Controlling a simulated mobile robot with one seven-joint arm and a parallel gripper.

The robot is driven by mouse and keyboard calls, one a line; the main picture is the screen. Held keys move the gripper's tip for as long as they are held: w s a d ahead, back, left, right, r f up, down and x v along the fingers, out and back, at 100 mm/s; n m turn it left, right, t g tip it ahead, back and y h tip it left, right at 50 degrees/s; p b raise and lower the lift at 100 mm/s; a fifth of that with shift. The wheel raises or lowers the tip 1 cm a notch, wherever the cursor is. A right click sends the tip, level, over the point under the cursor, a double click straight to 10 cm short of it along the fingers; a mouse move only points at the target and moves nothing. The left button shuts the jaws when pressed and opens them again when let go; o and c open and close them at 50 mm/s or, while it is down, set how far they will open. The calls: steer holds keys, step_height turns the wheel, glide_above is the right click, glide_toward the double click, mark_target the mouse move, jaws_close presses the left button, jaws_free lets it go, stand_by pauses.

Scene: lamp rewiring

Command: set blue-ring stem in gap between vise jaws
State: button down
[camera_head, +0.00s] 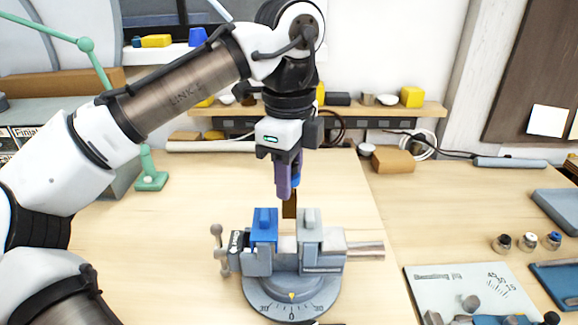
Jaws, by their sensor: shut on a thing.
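My gripper (286,190) points down above the vise and is shut on the blue-ring stem. The stem (289,208) is a dark brown upright piece, and a bit of its blue ring (296,181) shows beside the fingers. The fingers hide its upper part. The vise (290,283) stands on a round grey base with a marked scale. Its left jaw (264,230) is blue and its right jaw (310,232) is grey, with an open gap between them. The stem's lower end lines up with this gap, around jaw-top height; I cannot tell its depth.
The vise handle (217,240) sticks out left, and a bar (366,248) right. Several small capped parts (527,242) and a pale marked board (460,285) lie at right. A green lamp base (151,181) stands at left. A low shelf (385,108) runs behind.

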mark_target(289, 215)
steer(key=shift+s+f, duration=0.1)
steer(key=shift+f, duration=0.05)
steer(key=shift+f, duration=0.15)
step_height(289, 215, down, 2)
steer(key=b, duration=0.3)
steer(key=shift+f, duration=0.2)
steer(key=shift+f+b, duration=0.55)
steer(key=shift+f, duration=1.3)
steer(key=shift+f, duration=0.2)
steer(key=c, duration=1)
jaws_free()
steer(key=shift+r, duration=0.1)
